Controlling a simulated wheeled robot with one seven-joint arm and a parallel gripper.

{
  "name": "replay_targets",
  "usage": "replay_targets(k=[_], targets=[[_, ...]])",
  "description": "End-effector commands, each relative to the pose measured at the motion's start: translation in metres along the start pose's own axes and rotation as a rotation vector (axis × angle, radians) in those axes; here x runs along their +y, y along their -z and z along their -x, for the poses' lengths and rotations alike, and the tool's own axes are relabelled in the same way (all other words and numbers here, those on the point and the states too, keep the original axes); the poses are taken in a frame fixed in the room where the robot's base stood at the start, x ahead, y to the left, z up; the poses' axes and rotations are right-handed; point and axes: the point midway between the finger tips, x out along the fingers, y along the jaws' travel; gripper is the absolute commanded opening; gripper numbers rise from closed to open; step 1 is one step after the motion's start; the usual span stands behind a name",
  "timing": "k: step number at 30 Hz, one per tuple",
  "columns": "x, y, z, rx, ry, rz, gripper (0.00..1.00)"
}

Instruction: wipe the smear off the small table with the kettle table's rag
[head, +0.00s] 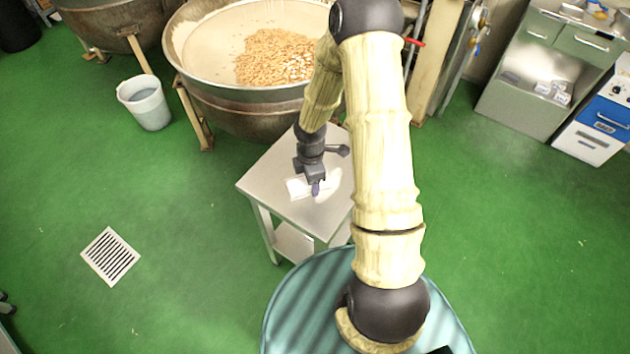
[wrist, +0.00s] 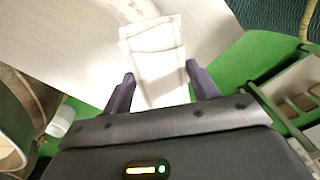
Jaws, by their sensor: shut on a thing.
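The small table (head: 262,184) has a light metal top, and it also shows in the wrist view (wrist: 70,50). My gripper (head: 316,188) points down over the middle of this top. It is shut on the white rag (head: 296,188), which lies flat and folded and sticks out past the fingers. In the wrist view the rag (wrist: 155,62) extends from between the purple fingers of my gripper (wrist: 162,88) over the tabletop. A pale patch (head: 331,182), seemingly the smear, shows right of the gripper. My gripper and the rag hide part of the top.
A large kettle (head: 205,95) with nuts inside stands behind the small table. A white bucket (head: 146,103) stands on the green floor at the left. Steel cabinets (head: 528,95) stand at the back right. The floor left of the table is clear around a drain grate (head: 110,256).

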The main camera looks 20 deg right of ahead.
Motion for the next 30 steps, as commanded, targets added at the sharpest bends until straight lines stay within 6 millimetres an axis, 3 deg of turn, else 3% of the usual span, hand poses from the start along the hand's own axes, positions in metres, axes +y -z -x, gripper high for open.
replay_targets(k=[6, 12, 23, 30], targets=[[-0.009, -0.004, 0.003, -0.001, -0.001, 0.358, 0.41], [-0.013, -0.006, 0.005, -0.002, 0.001, 0.552, 0.41], [-0.013, -0.007, 0.006, -0.002, 0.001, 0.574, 0.41], [-0.013, -0.008, -0.007, -0.002, 0.001, 0.569, 0.41]])
